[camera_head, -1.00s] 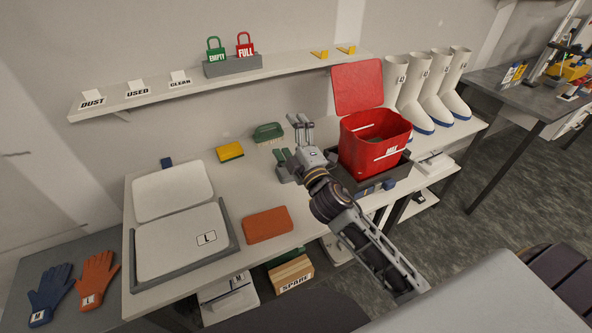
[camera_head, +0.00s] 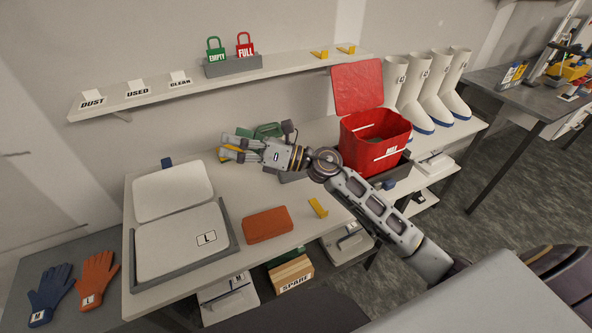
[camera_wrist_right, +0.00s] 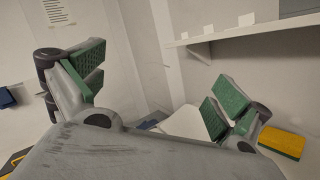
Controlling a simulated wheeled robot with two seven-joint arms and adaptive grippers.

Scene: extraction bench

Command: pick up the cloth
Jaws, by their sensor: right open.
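A folded orange-brown cloth (camera_head: 267,224) lies flat on the bench near its front edge, right of the white tray panels. My right gripper (camera_head: 233,147) is open and empty. It is above the back of the bench, beyond the cloth, and its fingers point left. In the head view it partly covers a yellow sponge (camera_head: 229,155). In the right wrist view the open fingers with green pads (camera_wrist_right: 155,92) are wide apart with nothing between them, and the sponge (camera_wrist_right: 283,142) shows beside the right finger. The cloth is not visible there. My left gripper is not in view.
A green brush (camera_head: 269,130) lies behind the right gripper. A red bin (camera_head: 375,150) stands to the right in a dark tray. A yellow wedge (camera_head: 318,208) lies right of the cloth. A grey-framed tray (camera_head: 234,240) is to its left. A shelf (camera_head: 150,97) hangs above.

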